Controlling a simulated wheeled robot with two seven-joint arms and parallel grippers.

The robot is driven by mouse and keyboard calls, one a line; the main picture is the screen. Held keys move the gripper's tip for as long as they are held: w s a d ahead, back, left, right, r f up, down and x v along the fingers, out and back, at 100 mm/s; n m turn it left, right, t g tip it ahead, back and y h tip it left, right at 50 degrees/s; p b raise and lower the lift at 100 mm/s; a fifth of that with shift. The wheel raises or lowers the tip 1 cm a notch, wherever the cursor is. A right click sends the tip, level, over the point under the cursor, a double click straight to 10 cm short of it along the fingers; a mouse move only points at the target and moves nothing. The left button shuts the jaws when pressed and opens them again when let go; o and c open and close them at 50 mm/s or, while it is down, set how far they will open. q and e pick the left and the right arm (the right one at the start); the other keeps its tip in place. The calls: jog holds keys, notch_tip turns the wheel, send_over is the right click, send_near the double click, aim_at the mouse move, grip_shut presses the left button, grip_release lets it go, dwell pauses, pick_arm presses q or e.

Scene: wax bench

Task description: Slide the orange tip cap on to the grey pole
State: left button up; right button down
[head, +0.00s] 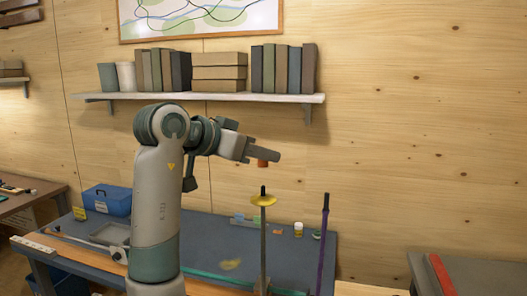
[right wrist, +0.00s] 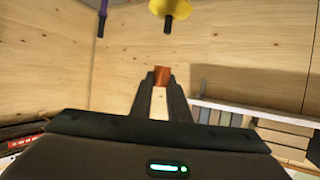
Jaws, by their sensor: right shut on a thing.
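My right gripper (head: 264,156) is shut on the small orange tip cap (head: 263,163), whose lower part shows below the fingers. In the right wrist view the cap (right wrist: 162,75) sits between the fingertips. The grey pole (head: 263,245) stands upright at the bench, with a yellow disc (head: 263,200) near its top and a black tip (head: 263,189) above the disc. In the head view the cap is above the tip, with a clear gap. The right wrist view also shows the black tip (right wrist: 168,26), apart from the cap. My left gripper is not in view.
A purple pole (head: 324,245) stands upright to the right of the grey pole. A blue box (head: 107,200), a white jar (head: 298,229) and small items are on the bench (head: 205,232). A shelf (head: 215,98) with books is on the wall behind.

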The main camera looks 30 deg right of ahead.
jog(key=shift+f+b, duration=0.9)
jog(key=shift+f, duration=0.85)
jog(key=shift+p, duration=0.3)
dwell(0.6)
jog(key=shift+f+b, duration=1.05)
jog(key=shift+f, duration=0.7)
dwell(0.3)
jog(key=c, duration=1.6)
grip_release()
